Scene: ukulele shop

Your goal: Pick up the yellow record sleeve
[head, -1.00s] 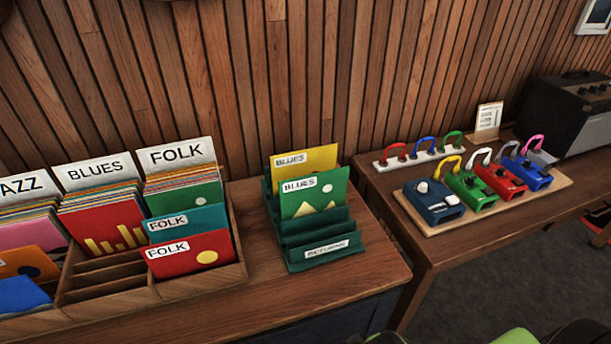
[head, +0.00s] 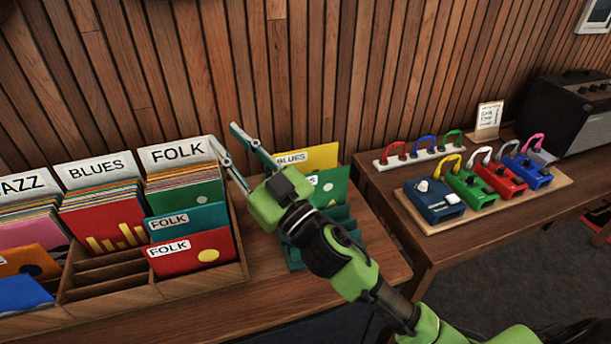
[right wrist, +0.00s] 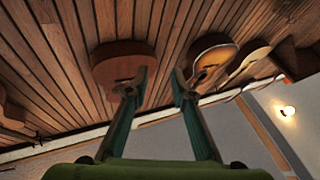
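The yellow record sleeve (head: 318,157), labelled BLUES, stands at the back of a green returns rack (head: 293,258) on the wooden counter. A green sleeve (head: 331,183) stands in front of it, and my right arm hides part of both. My right gripper (head: 233,138) is in front of the rack's left side in the head view, fingers pointing up and left. Its fingers are apart and empty, as the right wrist view (right wrist: 158,82) also shows. My left gripper is not in view.
A wooden record bin (head: 200,287) with Jazz, Blues and Folk dividers stands on the left. A table with coloured pedals (head: 435,202) and an amplifier (head: 570,115) is on the right. Ukuleles (right wrist: 122,65) hang on the wall.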

